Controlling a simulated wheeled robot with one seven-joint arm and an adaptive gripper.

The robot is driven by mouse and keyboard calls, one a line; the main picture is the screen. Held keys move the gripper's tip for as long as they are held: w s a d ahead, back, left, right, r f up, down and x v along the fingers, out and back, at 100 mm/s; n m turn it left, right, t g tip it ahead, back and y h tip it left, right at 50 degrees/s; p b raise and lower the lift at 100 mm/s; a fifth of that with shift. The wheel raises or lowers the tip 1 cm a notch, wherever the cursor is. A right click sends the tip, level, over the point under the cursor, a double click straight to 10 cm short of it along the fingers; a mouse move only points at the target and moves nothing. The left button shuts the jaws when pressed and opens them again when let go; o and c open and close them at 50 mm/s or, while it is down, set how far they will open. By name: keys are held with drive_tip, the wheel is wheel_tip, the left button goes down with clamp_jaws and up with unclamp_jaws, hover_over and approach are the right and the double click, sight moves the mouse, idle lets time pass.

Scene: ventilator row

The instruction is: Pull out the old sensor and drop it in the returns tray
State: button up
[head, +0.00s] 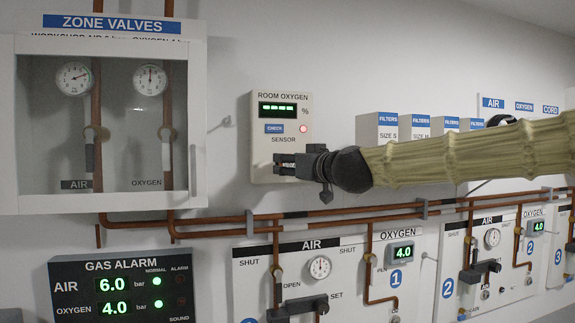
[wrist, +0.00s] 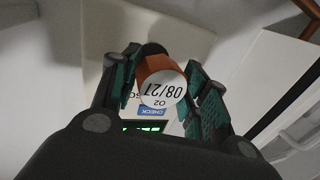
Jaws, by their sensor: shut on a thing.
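The sensor (wrist: 160,83) is a short orange-brown cylinder with a dark far end and a white round face marked "O2 08/27" in the wrist view. My gripper (wrist: 165,82) is shut on it, a green-padded finger on each side. In the head view my gripper (head: 290,165) is at the lower part of the white room oxygen unit (head: 282,125), below the word SENSOR, and hides the sensor. I cannot tell whether the sensor's far end is still seated in the unit. No returns tray shows in either view.
Copper pipes (head: 350,217) run along the wall below my gripper. Filter boxes (head: 378,130) stand behind my arm to the right. The zone valves cabinet (head: 110,120) is on the left, and the gas alarm panel (head: 125,290) is below it.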

sight(288, 165)
drive_tip(key=shift+s+d, duration=0.1)
drive_tip(key=shift+s, duration=0.3)
drive_tip(key=shift+s, duration=0.1)
drive_tip(key=shift+s+d, duration=0.25)
drive_tip(key=shift+s, duration=0.35)
drive_tip(key=shift+s, duration=0.1)
drive_tip(key=shift+a+b+v, duration=0.25)
drive_tip(key=shift+b+v, duration=0.15)
drive_tip(key=shift+v, duration=0.85)
drive_tip(key=shift+s, duration=0.3)
drive_tip(key=shift+f, duration=0.1)
